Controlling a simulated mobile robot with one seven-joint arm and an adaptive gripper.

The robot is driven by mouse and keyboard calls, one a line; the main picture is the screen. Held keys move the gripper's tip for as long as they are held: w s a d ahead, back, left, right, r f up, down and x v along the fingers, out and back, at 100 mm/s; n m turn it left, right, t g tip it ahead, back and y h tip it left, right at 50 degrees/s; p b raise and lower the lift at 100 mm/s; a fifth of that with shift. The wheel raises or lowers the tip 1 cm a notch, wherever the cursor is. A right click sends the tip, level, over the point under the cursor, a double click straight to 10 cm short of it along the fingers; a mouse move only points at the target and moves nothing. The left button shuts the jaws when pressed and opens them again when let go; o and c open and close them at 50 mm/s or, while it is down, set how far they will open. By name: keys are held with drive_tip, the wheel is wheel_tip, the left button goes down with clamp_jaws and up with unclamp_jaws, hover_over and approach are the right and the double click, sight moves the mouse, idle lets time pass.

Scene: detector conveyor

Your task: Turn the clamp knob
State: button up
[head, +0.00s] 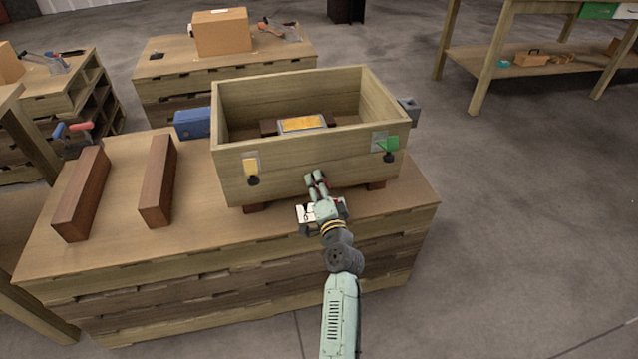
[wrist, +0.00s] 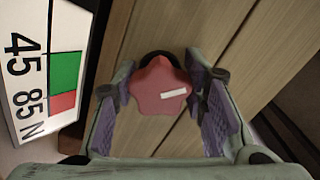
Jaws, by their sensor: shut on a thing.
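The clamp knob (wrist: 158,90) is a red, lobed knob with a white strip on its face, on the wooden front wall in the wrist view. My gripper (wrist: 160,100) has a finger on each side of it, and the fingers are shut on the knob. In the head view my gripper (head: 317,181) is at the front wall of the wooden box (head: 310,165) and largely hides the knob. A white plate (wrist: 38,70) marked "45 85 N", with green and red patches, is left of the knob in the wrist view.
A yellow-topped block (head: 302,124) lies inside the box. A blue part (head: 193,124) is at its left end. Two brown beams (head: 82,195) lie on the workbench (head: 120,243) to the left.

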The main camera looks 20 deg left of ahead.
drive_tip(key=m+p, duration=0.2)
drive_tip(key=m, duration=0.2)
drive_tip(key=shift+r+m, duration=0.1)
drive_tip(key=shift+m, duration=0.3)
idle(0.4)
drive_tip(key=o, duration=1.2)
drive_tip(key=shift+v, duration=3.8)
